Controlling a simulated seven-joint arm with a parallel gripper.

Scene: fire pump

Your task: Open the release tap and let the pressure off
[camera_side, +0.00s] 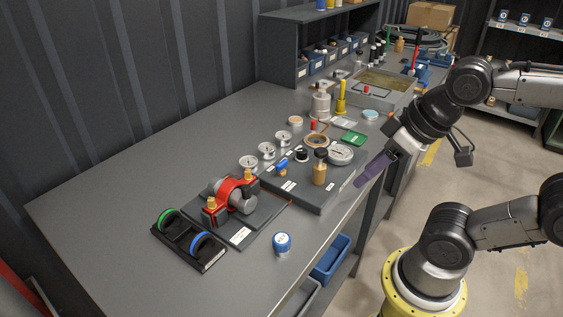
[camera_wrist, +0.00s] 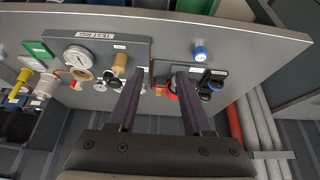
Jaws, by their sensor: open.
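The test rig board (camera_side: 322,190) lies on the bench with a large white gauge (camera_side: 340,154), a brass cylinder with a black top (camera_side: 320,170) and a small blue-handled tap (camera_side: 282,166). I cannot read which fitting is labelled as the release tap. My gripper (camera_side: 370,173) is open and empty, above and beyond the bench's front edge, to the right of the board and apart from it. In the wrist view its two dark fingers (camera_wrist: 160,76) are spread. The board (camera_wrist: 122,46), gauge (camera_wrist: 77,56) and brass cylinder (camera_wrist: 119,62) show to their left.
A red and grey pump (camera_side: 233,195) and a black holder with green and blue rings (camera_side: 188,240) stand left of the board. A blue-topped pot (camera_side: 282,243) is near the front edge. A metal tray (camera_side: 380,88) lies behind. The bench's left end is clear.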

